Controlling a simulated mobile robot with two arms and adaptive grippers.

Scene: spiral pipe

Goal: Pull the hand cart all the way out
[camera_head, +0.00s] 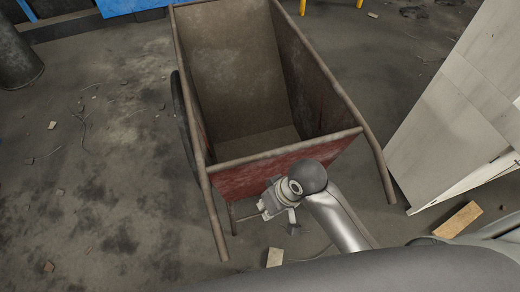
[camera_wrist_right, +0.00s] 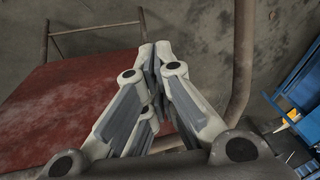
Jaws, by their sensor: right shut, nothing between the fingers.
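The hand cart (camera_head: 240,180) stands in the middle of the head view, an empty rusty tub with a red outer panel facing me. Its left handle (camera_head: 213,225) and right handle (camera_head: 374,155) extend toward me. My right gripper (camera_head: 263,211) is low in front of the red panel, between the two handles. In the right wrist view, the gripper's fingertips (camera_wrist_right: 155,52) are together with nothing between them. The cart's red panel (camera_wrist_right: 65,110) is left of the fingers and a rusty bar (camera_wrist_right: 243,60) is right of them. My left gripper is not in view.
A pale panelled block (camera_head: 445,120) stands close on the right of the cart. A wooden piece (camera_head: 458,220) lies near its base. A dark cylinder (camera_head: 18,55) stands at the far left. The littered floor left of the cart is mostly open. A blue rack (camera_wrist_right: 305,85) shows in the wrist view.

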